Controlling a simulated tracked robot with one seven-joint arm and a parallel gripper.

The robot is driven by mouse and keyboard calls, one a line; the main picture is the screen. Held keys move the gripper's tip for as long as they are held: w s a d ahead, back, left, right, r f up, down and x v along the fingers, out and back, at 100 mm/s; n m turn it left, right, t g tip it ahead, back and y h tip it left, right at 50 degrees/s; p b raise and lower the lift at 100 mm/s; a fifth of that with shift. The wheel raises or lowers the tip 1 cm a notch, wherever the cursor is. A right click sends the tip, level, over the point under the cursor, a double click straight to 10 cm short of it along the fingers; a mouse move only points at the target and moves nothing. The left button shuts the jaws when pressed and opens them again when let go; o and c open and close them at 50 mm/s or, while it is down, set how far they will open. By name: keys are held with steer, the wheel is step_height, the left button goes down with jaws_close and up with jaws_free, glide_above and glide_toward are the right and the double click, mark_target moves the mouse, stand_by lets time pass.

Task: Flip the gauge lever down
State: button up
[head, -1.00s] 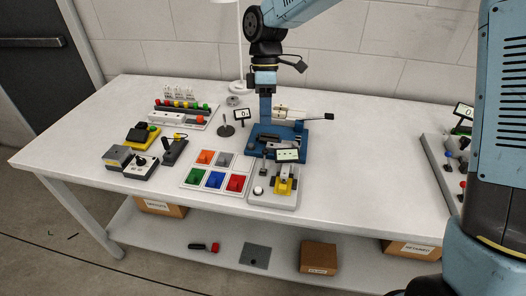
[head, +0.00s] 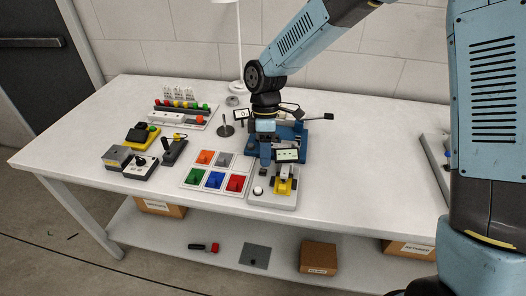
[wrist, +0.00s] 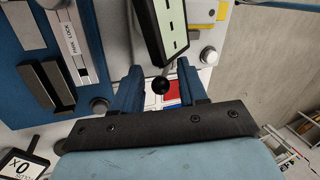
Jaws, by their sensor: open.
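The gauge unit is a pale grey box (head: 272,198) at the table's front middle, with a tilted green-lit display (head: 287,155), a yellow part (head: 283,187) and a white button (head: 258,191). The display also shows at the top of the wrist view (wrist: 172,25). My gripper (head: 271,162) is low at the unit's back left, beside the display. In the wrist view my gripper (wrist: 158,84) is open, and a black ball knob (wrist: 161,86), apparently the lever's end, shows between its blue fingers. I cannot tell whether they touch it.
A blue fixture (head: 293,130) stands just behind my gripper. A panel of coloured switches (head: 214,183) lies close to the left. A small display on a stand (head: 241,114) is behind left.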

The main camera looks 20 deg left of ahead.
steer(key=shift+c, duration=0.4)
jaws_close()
steer(key=shift+s+a, duration=0.1)
steer(key=shift+a, duration=0.2)
steer(key=shift+d, duration=0.2)
steer(key=shift+s+d+r+t, duration=0.1)
steer(key=shift+d+r+t, duration=0.05)
steer(key=shift+t, duration=0.35)
steer(key=t, duration=0.1)
steer(key=s+t, duration=0.2)
steer(key=shift+d+r+t+y, duration=0.15)
steer(key=shift+r+t+y, duration=0.15)
steer(key=shift+t, duration=0.1)
steer(key=t, duration=0.1)
steer(key=s+t, duration=0.1)
steer(key=t, duration=0.1)
steer(key=shift+s+f, duration=0.1)
steer(key=shift+s, duration=0.15)
steer(key=shift+s+d+f+t+y, duration=0.15)
steer(key=shift+s+t, duration=0.25)
steer(key=shift+t, duration=0.55)
steer(key=shift+s+f+t+y, duration=0.15)
steer(key=shift+s+t, duration=0.2)
steer(key=shift+t, duration=0.6)
steer(key=shift+f, duration=0.1)
